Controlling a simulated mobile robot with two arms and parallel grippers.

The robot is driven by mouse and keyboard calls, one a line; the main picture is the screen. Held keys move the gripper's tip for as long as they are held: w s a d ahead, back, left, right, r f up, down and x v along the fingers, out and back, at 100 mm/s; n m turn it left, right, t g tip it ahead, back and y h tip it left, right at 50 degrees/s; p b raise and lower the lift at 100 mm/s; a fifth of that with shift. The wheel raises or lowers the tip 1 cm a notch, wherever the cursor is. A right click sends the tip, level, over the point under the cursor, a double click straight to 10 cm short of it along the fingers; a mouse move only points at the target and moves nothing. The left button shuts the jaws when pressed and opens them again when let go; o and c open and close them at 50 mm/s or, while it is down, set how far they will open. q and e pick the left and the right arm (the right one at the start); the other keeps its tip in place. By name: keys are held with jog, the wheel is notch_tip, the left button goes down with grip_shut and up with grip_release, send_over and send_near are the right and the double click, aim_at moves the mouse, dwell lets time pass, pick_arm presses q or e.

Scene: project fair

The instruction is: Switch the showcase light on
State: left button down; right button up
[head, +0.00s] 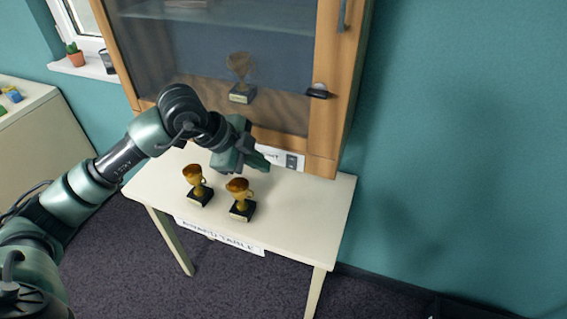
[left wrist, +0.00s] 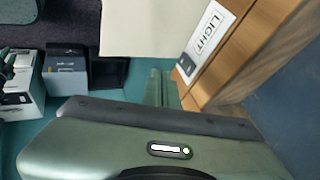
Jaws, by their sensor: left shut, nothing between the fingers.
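The showcase (head: 325,120) is a wooden cabinet with a glass door, standing at the back of a cream table. A small dark switch (head: 291,161) sits on a white label plate (head: 276,154) at its lower front edge. In the left wrist view the plate reads LIGHT (left wrist: 208,32), and part of the dark switch (left wrist: 184,66) shows at its end. My left gripper (head: 260,162) is shut and empty, just left of the switch and apparently short of it. Its fingers (left wrist: 160,88) also show in the left wrist view. The switch's position cannot be made out. My right gripper is not in view.
Two gold trophies (head: 195,186) (head: 241,200) stand on the cream table (head: 310,215), below my left gripper. Another trophy (head: 240,75) is behind the glass. A dark piece (head: 318,92) sticks out at the door's right edge. The table's right side is clear.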

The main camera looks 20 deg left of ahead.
aim_at(291, 163)
pick_arm(q)
jog(key=w+d+f+p, duration=0.3)
jog(key=w+f+p, duration=0.1)
jog(key=w+f, duration=0.3)
jog(key=shift+w, duration=0.2)
